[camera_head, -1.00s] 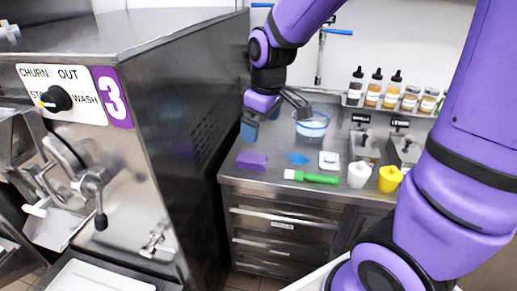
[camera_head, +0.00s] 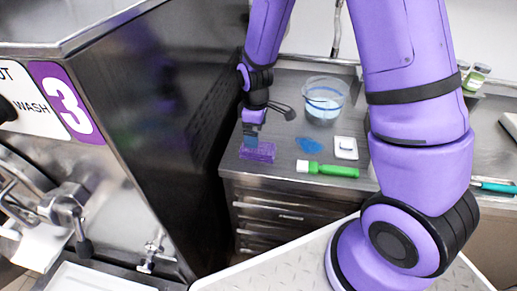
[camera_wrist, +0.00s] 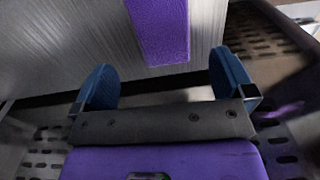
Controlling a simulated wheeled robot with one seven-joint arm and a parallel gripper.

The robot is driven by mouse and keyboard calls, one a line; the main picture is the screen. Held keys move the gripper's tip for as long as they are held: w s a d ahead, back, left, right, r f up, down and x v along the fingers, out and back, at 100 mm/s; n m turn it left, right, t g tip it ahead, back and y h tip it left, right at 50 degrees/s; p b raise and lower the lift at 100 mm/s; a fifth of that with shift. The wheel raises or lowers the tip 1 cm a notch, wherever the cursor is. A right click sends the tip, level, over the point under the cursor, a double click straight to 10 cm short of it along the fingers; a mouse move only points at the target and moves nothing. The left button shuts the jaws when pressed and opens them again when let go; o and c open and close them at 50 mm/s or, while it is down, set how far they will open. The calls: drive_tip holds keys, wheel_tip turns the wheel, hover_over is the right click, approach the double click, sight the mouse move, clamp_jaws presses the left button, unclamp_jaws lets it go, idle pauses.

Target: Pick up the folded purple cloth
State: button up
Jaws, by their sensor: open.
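The folded purple cloth (camera_head: 259,153) lies on the steel counter near its front left edge, beside the batch freezer. In the wrist view the cloth (camera_wrist: 162,30) shows as a purple strip ahead of the gap between my fingers. My gripper (camera_head: 250,141) points down just above or at the cloth in the head view, and covers part of its left side. In the wrist view my gripper (camera_wrist: 163,83) has its two blue fingers wide apart, with nothing between them. I cannot tell whether a fingertip touches the cloth.
The freezer marked 3 (camera_head: 150,120) stands close on the left. Drawers (camera_head: 280,212) are below.

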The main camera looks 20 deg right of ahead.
sight(258, 151)
wheel_tip(258, 151, down, 2)
drive_tip(key=shift+f, duration=0.1)
drive_tip(key=f, duration=0.3)
drive_tip(key=shift+s+d+f, duration=0.2)
drive_tip(key=shift+s+f, duration=0.2)
drive_tip(key=shift+f, duration=0.65)
drive_tip(key=c, duration=1)
